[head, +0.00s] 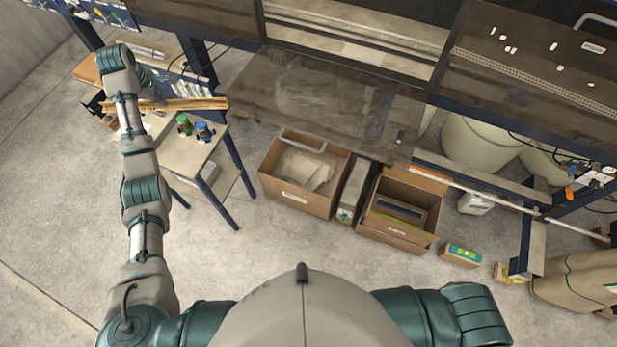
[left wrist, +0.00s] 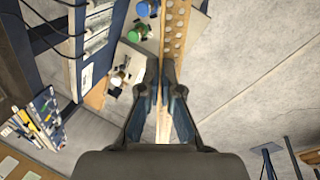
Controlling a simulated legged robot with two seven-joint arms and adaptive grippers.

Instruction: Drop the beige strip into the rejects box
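The beige strip (head: 190,104) is a long, narrow, light-brown piece. In the head view it lies crosswise at my left gripper, its right end over the small side table. In the left wrist view the strip (left wrist: 174,35) shows a row of holes and runs between the fingertips. My left gripper (left wrist: 162,82) is shut on it; in the head view the gripper is partly hidden by my own arm. Two open cardboard boxes stand on the floor: a left one (head: 292,198) with pale sheets and a right one (head: 395,232) with darker flat pieces. Their labels are unreadable, so I cannot tell which is for rejects. My right gripper is out of view.
The side table (head: 184,155) carries a green bottle (head: 184,124) and a blue one (head: 204,131). A dark workbench (head: 320,100) overhangs behind the boxes. A narrow grey bin (head: 350,192) stands between them. The floor (head: 240,265) in front is clear.

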